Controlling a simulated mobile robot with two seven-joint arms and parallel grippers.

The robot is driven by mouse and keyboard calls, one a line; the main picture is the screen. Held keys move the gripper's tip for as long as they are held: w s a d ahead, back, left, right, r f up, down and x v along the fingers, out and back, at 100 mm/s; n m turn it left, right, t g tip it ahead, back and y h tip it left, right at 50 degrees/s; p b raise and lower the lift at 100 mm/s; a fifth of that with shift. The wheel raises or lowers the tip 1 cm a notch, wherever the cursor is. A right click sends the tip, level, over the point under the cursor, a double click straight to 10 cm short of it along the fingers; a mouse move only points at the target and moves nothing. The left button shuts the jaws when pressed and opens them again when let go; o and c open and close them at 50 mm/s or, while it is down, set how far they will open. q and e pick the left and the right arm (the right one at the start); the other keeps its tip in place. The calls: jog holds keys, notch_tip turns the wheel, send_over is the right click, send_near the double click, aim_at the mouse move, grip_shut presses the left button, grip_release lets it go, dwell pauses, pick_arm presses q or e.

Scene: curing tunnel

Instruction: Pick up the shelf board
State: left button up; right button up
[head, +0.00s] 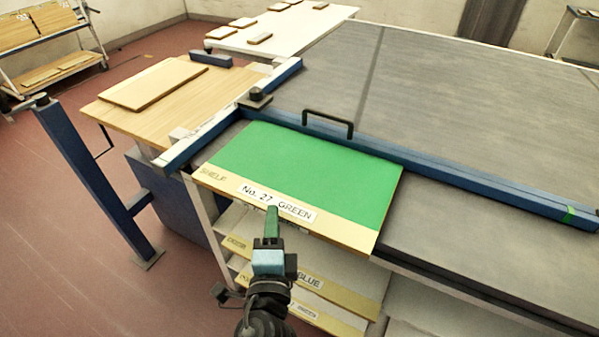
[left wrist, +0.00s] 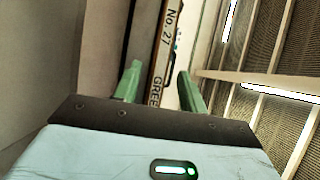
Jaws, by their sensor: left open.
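The shelf board (head: 300,165) has a green top and a bare wood-coloured front strip marked "SHELF". A white label on it reads "No. 27 GREEN". It lies flat at the table's left end, its front edge overhanging the rack below. My left gripper (head: 272,212) is open at this front edge, by the label. In the left wrist view, the board's labelled edge (left wrist: 164,50) shows between the two green fingers (left wrist: 160,70), with gaps on both sides. How deep the edge sits between them is unclear. My right gripper is out of view.
A blue fence rail (head: 450,172) with a black handle (head: 328,122) runs behind the board. Lower boards, one labelled "BLUE" (head: 310,283), lie in the rack underneath. A blue post (head: 95,180) and wooden side table (head: 170,95) stand left. The grey table surface (head: 450,85) is clear.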

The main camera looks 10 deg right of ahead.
pick_arm(q)
jog(key=w, duration=0.4)
jog(key=shift+c, duration=0.3)
grip_shut()
jog(key=shift+r, duration=0.2)
